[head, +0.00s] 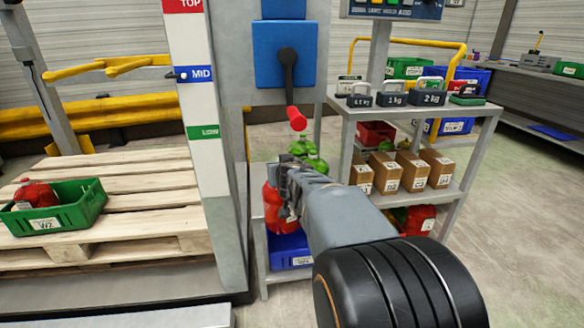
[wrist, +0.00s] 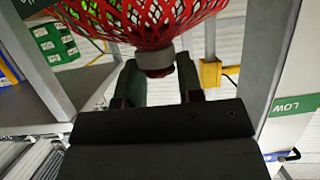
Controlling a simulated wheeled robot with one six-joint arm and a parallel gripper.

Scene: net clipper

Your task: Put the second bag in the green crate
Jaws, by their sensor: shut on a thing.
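My gripper (wrist: 162,88) is shut on the gathered neck of a red net bag (wrist: 145,22). Green contents show through the mesh, and a grey band rings the neck between the fingers. In the head view my gripper (head: 288,180) is in front of the narrow stand beside the column, with a red shape (head: 273,208) at its left, partly hidden by it. The green crate (head: 88,207), labelled W2, stands on the wooden pallet at the left. A red bag (head: 36,194) lies in its left part; its right part looks empty.
A column (head: 205,160) with TOP, MID and LOW labels stands between the pallet (head: 150,195) and my gripper. A red-tipped lever (head: 297,118) hangs above my gripper. A blue crate (head: 288,252) sits below. Shelves with cartons (head: 412,175) and weights (head: 394,94) stand at right.

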